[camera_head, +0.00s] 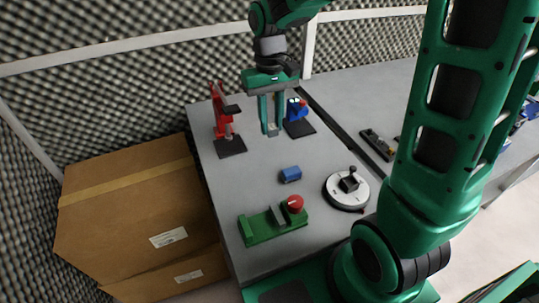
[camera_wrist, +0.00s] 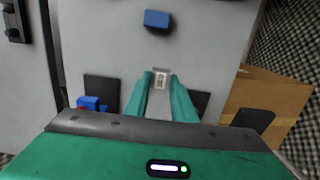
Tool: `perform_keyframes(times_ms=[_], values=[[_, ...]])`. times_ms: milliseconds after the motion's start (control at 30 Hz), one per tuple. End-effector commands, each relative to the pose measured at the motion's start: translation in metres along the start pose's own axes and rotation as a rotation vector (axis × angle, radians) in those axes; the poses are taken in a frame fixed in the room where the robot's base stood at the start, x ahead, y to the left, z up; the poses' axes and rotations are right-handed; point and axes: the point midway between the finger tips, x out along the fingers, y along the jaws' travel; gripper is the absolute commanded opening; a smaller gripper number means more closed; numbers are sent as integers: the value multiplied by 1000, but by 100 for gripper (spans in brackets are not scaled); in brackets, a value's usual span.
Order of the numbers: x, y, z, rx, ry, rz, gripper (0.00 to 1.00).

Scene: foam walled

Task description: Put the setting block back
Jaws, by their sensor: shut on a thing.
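My gripper (camera_head: 270,131) hangs over the far part of the grey table, its fingers pointing down. In the wrist view the gripper (camera_wrist: 161,82) is shut on a pale grey block (camera_wrist: 160,77) with dark markings on its end, which I take to be the setting block. Its grey end (camera_head: 273,130) also shows between the fingertips in the head view. I cannot tell how far it is above the table. A small blue block (camera_head: 290,174) lies on the table nearer to me; it also shows in the wrist view (camera_wrist: 157,19).
A red stand (camera_head: 222,115) is left of my gripper and a blue device (camera_head: 296,110) right of it, both on dark plates. A green fixture with a red knob (camera_head: 272,225) and a round white dial (camera_head: 346,190) stand nearer.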

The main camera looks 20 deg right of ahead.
Motion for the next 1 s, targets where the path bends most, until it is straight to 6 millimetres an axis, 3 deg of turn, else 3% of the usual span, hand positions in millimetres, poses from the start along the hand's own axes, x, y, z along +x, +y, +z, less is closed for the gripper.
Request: perform_keyframes(times_ms=[200, 700, 1000], values=[[38, 0, -1, -1, -6, 1, 0], [89, 0, -5, -1, -6, 0, 0], [93, -1, -6, -1, -1, 0, 0]])
